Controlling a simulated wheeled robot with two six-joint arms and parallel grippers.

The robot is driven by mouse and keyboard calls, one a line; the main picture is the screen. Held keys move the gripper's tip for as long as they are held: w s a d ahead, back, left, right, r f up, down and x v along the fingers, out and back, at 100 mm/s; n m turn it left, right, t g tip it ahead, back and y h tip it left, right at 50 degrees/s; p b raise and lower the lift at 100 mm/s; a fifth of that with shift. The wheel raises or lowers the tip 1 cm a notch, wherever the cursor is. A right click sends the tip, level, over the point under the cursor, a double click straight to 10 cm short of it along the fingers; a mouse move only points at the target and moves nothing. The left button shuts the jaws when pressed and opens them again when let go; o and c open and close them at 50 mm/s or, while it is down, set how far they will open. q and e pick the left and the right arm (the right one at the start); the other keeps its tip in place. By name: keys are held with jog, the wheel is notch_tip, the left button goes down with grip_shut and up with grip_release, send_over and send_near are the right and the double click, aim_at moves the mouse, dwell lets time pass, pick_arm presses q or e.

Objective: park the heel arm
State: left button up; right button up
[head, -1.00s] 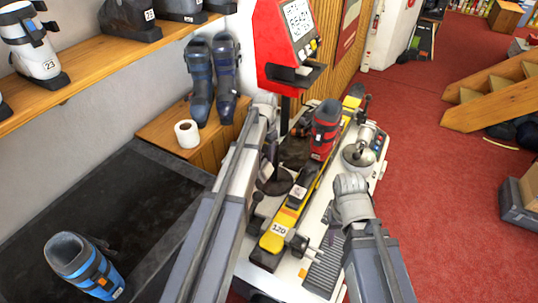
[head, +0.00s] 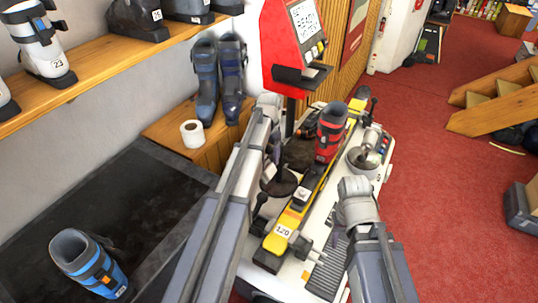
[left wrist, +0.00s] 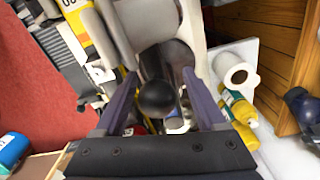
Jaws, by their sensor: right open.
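The binding bench (head: 331,247) holds a yellow ski (head: 320,185) marked 120, with a red boot (head: 331,130) upright on it. In the left wrist view, a black ball knob (left wrist: 158,98) on a grey arm shows between the fingers of my left gripper (left wrist: 160,76). The fingers stand apart, with gaps on both sides of the knob. I cannot tell for certain that this is the heel arm's knob. In the head view my left gripper (head: 272,168) is over the bench's left side, partly hidden by its arm. My right gripper (head: 341,216) is open and empty over the right side.
A red screen post (head: 292,45) stands behind the bench. A steel dome (head: 365,152) sits at its far right. A paper roll (head: 192,133) and dark boots (head: 219,82) are left, beyond a black mat (head: 120,200) with a blue boot (head: 88,262).

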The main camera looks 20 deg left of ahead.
aim_at(269, 146)
pick_arm(q)
notch_tip(269, 146, up, 8)
jog(key=p, duration=0.8)
jog(key=shift+f, duration=0.15)
jog(key=shift+d, duration=0.1)
jog(key=s+d+n, duration=0.2)
jog(key=s+d, duration=0.2)
jog(key=s, duration=0.6)
jog(key=s+d+n, duration=0.2)
jog(key=s+d, duration=0.2)
jog(key=s, duration=0.6)
jog(key=s+d+f+m+b, duration=0.1)
jog(key=s+d+f+b, duration=0.2)
jog(key=d+f+b, duration=0.2)
jog(key=s+d+f+m+y+b, duration=0.1)
jog(key=d+f+b, duration=0.5)
jog(key=f+b, duration=0.6)
jog(key=shift+s+m, duration=0.6)
jog(key=shift+s, duration=0.3)
